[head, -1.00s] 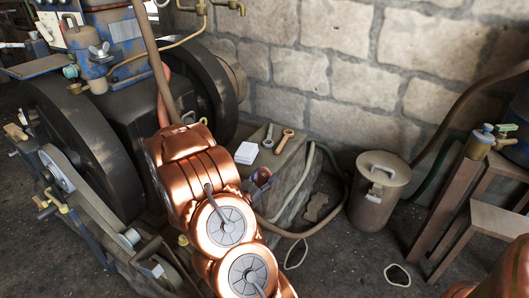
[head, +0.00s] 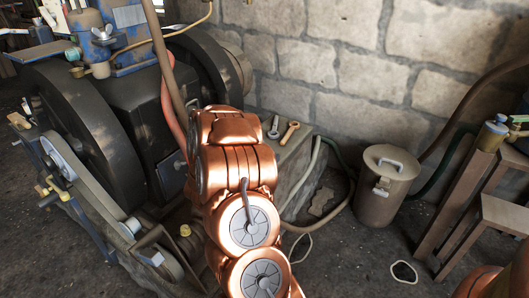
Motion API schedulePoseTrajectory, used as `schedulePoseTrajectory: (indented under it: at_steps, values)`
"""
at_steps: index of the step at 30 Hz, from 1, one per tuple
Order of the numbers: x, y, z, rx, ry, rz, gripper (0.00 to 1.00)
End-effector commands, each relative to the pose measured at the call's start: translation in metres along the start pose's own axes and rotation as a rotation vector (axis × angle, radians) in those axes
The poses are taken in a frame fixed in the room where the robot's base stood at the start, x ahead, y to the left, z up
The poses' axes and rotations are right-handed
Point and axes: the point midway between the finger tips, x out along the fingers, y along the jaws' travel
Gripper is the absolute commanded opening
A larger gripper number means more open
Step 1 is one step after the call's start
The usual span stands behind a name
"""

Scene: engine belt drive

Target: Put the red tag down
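I cannot make out the red tag in the head view now. My gripper is not visible either; my copper-coloured arm blocks the view of the area in front of it. Whether the gripper holds anything cannot be seen. The arm covers the left part of a stone block (head: 294,158) beside the engine. On the block's visible top lie a grey wrench (head: 273,130) and an orange-brown tool with a ring end (head: 289,132).
The engine (head: 118,120) with its large dark flywheel (head: 88,135) and belt (head: 88,185) fills the left. A lidded metal can (head: 383,190) stands right of the block, near a wooden stand (head: 460,200). Hoses run behind the block. Open floor lies in front of the can.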

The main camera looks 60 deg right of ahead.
Motion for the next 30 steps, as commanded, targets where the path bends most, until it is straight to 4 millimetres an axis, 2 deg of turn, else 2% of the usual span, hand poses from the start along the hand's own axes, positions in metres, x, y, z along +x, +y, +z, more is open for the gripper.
schedulePoseTrajectory:
  at_steps: [18,26,30]
  values:
    - [0.076,-0.055,0.01,0.002,0.003,0.002,0.27]
    - [0.087,-0.064,0.013,-0.001,-0.003,0.0,0.27]
    - [0.087,-0.064,0.027,-0.002,-0.002,0.0,0.27]
